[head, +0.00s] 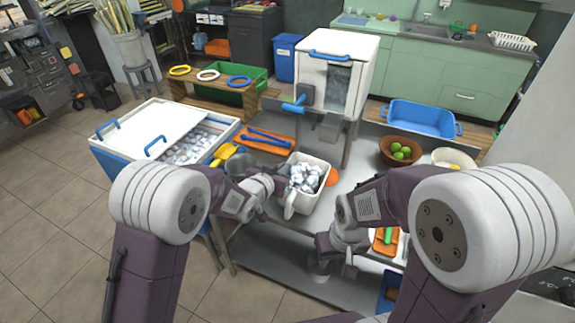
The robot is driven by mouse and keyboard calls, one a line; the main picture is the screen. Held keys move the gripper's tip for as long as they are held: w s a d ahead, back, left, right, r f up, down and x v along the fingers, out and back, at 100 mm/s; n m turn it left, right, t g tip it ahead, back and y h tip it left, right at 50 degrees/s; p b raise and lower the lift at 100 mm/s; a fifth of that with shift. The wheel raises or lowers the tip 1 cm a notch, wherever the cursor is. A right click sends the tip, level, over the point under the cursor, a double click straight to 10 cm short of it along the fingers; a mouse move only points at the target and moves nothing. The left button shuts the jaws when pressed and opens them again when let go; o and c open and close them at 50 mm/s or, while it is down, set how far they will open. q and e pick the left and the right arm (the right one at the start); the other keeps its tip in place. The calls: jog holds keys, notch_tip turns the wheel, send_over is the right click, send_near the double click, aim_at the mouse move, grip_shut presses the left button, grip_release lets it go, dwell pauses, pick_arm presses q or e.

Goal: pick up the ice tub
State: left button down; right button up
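The ice tub (312,202) is a white open container heaped with pale ice pieces. It stands upright on the grey worktop, near the middle of the head view. My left gripper (277,190) is at the tub's left side, close to its rim. My own wrist hides part of the fingers, so I cannot tell whether they touch or grip the tub. My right gripper (335,256) is lower, right of the tub and apart from it, by the worktop's front edge. Its fingers are too small and dark to read.
A white ice chest (127,128) with blue handles stands left. A white press (325,58) stands behind the tub. An orange tray (270,139), a bowl of limes (388,155) and a blue basin (420,119) are around it. A yellow scoop (224,153) lies near the chest.

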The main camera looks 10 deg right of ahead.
pick_arm(q)
jog(key=s+a+b, duration=0.8)
jog(key=s, duration=0.3)
jog(key=shift+s+r, duration=0.15)
jog(key=shift+s, duration=0.2)
